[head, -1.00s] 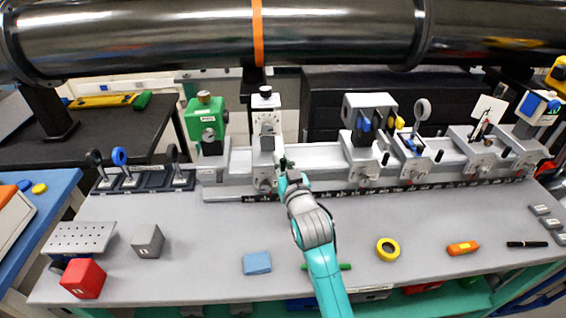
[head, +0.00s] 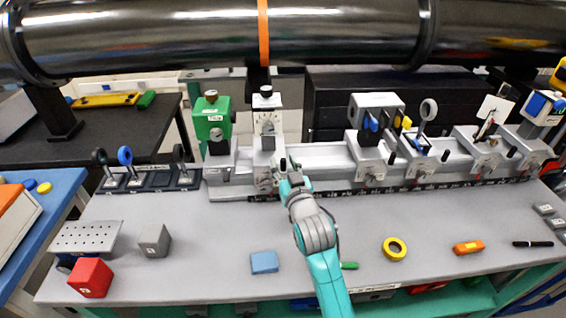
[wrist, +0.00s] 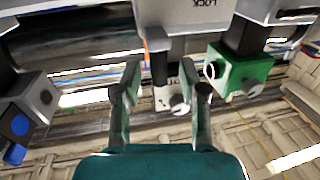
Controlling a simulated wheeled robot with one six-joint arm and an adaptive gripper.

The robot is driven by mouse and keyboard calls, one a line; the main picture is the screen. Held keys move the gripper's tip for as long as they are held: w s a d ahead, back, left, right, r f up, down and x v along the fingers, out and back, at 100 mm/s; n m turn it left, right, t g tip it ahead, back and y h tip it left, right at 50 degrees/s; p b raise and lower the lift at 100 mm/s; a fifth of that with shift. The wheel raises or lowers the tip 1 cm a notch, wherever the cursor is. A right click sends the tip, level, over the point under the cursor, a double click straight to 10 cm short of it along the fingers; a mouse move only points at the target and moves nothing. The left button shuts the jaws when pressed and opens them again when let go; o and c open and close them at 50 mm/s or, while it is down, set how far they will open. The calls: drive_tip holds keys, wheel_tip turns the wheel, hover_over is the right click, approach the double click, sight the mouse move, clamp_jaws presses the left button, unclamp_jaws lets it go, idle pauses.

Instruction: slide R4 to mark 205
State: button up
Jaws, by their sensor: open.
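Several riders stand on the long grey rail (head: 322,185) with its black scale strip. I cannot read which is R4, nor find mark 205. My gripper (head: 282,166) is at the front of the rider with a tall white plate stage (head: 267,138), near the rail's left end. In the wrist view my gripper (wrist: 164,84) is open, its fingers either side of a dark lever (wrist: 160,66) under a carriage (wrist: 195,10) lettered LOCK, seen inverted. I cannot tell whether they touch. The white stage (wrist: 175,100) shows beyond.
A green-box rider (head: 213,120) stands close left; it also shows in the wrist view (wrist: 250,68). To the right are a grey block rider (head: 372,106), a ring holder (head: 428,110) and a card holder (head: 494,110). Rail between white stage and grey block is free.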

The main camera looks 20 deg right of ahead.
drive_tip(key=s+a, duration=0.1)
drive_tip(key=s, duration=0.9)
drive_tip(key=shift+s+a, duration=0.15)
drive_tip(key=shift+s, duration=0.2)
drive_tip(key=s+a+f+g+y, duration=0.1)
drive_tip(key=s+f, duration=0.4)
drive_tip(key=s, duration=0.5)
drive_tip(key=s+a+f+n, duration=0.1)
drive_tip(key=s+f, duration=0.4)
drive_tip(key=s, duration=0.5)
drive_tip(key=s+a+f+g+y, duration=0.1)
drive_tip(key=s+f, duration=0.4)
drive_tip(key=s, duration=0.5)
drive_tip(key=s+r+g, duration=0.1)
drive_tip(key=s+r, duration=0.1)
drive_tip(key=s, duration=0.9)
drive_tip(key=shift+a+r, duration=0.15)
drive_tip(key=shift+a, duration=0.15)
